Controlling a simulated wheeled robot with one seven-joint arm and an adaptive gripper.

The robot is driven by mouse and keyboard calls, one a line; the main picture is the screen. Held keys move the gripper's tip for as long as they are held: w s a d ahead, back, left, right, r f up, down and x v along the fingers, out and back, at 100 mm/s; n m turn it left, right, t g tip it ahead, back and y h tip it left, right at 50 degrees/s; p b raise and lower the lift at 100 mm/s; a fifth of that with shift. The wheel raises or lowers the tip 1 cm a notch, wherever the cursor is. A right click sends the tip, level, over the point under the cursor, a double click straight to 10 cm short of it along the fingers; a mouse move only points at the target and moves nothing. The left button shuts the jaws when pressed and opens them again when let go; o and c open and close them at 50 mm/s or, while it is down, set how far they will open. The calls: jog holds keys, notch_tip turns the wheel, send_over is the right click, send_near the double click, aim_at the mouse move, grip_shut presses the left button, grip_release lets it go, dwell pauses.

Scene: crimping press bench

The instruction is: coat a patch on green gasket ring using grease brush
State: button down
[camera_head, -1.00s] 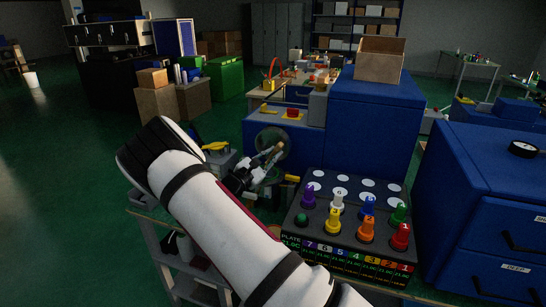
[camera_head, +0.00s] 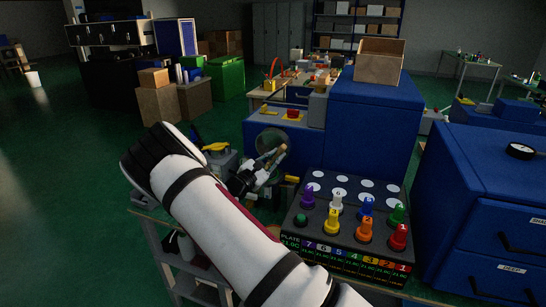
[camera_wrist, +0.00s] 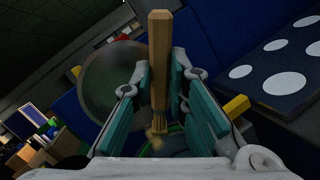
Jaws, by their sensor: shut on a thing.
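My gripper (camera_head: 264,172) is shut on the grease brush, whose wooden handle (camera_head: 278,154) sticks up out of the fingers in the head view. In the wrist view the brush handle (camera_wrist: 159,60) stands between the teal finger pads of my gripper (camera_wrist: 165,112), with its lower end pointing down at the bench. Part of a green curved edge, apparently the green gasket ring (camera_wrist: 176,129), shows just behind the brush's lower end. Most of the ring is hidden by the gripper, and I cannot tell whether the brush touches it. In the head view my arm and gripper cover that spot.
A dark peg board (camera_head: 345,256) with several coloured numbered pegs stands right of the gripper. The blue press (camera_head: 285,145) with a round disc is behind it. Blue cabinets (camera_head: 485,210) stand at the right. A yellow block (camera_wrist: 236,105) lies beside the gripper.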

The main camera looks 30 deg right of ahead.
notch_tip(320, 180, up, 6)
jog(key=p, duration=0.2)
dwell(0.6)
jog(key=shift+r, duration=0.1)
notch_tip(320, 180, up, 3)
jog(key=shift+w+f+p, duration=0.1)
jog(key=shift+p, duration=0.55)
jog(key=shift+a+f, duration=0.1)
